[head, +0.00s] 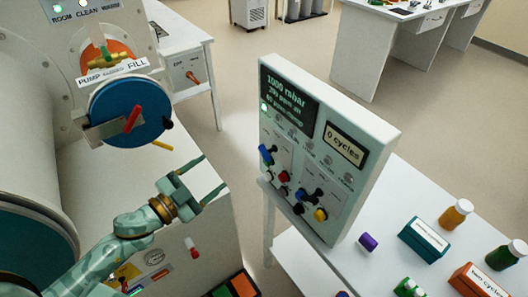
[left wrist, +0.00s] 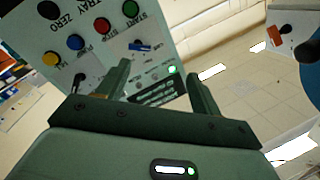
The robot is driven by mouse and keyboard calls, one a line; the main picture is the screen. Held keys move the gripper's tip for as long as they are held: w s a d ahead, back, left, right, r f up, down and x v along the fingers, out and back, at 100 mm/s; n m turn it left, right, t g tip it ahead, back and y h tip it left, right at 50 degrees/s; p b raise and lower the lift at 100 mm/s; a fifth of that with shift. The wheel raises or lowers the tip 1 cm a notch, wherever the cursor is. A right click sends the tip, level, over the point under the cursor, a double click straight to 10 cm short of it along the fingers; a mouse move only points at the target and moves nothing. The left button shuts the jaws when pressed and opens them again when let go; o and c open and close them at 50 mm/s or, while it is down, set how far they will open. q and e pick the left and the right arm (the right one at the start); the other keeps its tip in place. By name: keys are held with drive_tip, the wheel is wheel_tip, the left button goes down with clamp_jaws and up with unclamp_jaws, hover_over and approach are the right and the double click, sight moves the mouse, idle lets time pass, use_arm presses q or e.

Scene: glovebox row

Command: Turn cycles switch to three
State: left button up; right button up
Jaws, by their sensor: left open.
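The control panel (head: 345,185) stands upright on the white table, its display reading "0 cycles" (head: 346,145). Its face carries a blue lever switch (head: 266,155), a red button (head: 284,176), dark knobs, a blue button (head: 301,194) and a yellow button (head: 320,214). I cannot read which switch is marked for cycles. The panel (left wrist: 105,35) shows inverted in the left wrist view, with the blue switch (left wrist: 140,46) beyond my fingers. My left gripper (head: 214,172) is open and empty, left of the panel and apart from it. My right gripper is not in view.
The glovebox (head: 60,70) with a blue round door (head: 128,112) and a red handle is at left. On the table right of the panel are a purple cap (head: 368,241), a teal box (head: 425,240), an orange box (head: 478,282) and several bottles.

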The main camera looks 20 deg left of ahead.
sight(262, 155)
use_arm(q)
drive_tip(key=w+d+h, duration=0.1)
drive_tip(key=w+d, duration=0.2)
drive_tip(key=w, duration=0.1)
drive_tip(key=w+d+m+g+h, duration=0.1)
drive_tip(key=w+d, duration=0.3)
drive_tip(key=w+d+m+g+h, duration=0.1)
drive_tip(key=w+d, duration=0.3)
drive_tip(key=shift+f, duration=0.25)
drive_tip(key=shift+s, duration=0.1)
drive_tip(key=c, duration=1)
